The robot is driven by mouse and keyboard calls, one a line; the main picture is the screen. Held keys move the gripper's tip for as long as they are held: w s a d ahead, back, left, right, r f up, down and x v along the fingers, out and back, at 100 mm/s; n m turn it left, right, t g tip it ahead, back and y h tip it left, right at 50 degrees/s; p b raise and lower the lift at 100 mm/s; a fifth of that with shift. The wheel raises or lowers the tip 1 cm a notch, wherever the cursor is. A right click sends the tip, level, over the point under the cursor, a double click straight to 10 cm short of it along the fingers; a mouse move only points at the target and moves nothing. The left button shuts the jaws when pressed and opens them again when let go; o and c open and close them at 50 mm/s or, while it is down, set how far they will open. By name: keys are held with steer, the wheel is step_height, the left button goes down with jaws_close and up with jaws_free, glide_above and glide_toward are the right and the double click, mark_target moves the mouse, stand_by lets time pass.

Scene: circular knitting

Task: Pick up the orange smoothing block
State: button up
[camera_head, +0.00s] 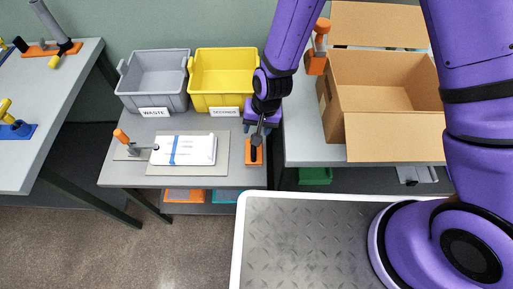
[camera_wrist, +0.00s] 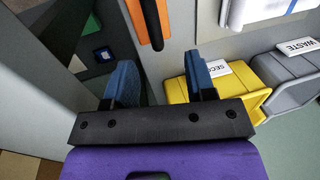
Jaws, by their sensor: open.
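The orange smoothing block (camera_head: 254,158) lies at the right front edge of the middle table, an orange base with a black handle along its top. It also shows cut off at the top of the wrist view (camera_wrist: 151,22). My gripper (camera_head: 260,131) is above the table by the far end of the block. In the wrist view my gripper (camera_wrist: 160,66) has its two blue fingers apart with nothing between them. The block is beyond the fingertips, apart from them.
A grey WASTE bin (camera_head: 154,82) and a yellow SECONDS bin (camera_head: 218,80) stand behind. A white stack with a blue band (camera_head: 185,150) lies on a grey board left of the block. An open cardboard box (camera_head: 385,95) stands on the right table, across a gap.

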steer(key=f, duration=0.4)
steer(key=shift+a+f, duration=0.15)
steer(key=shift+a, duration=0.2)
steer(key=shift+w+a+f, duration=0.15)
steer(key=shift+f, duration=2.45)
jaws_close()
steer(key=shift+r, duration=0.1)
steer(key=shift+r, duration=4.95)
steer(key=c, duration=0.7)
jaws_free()
jaws_close()
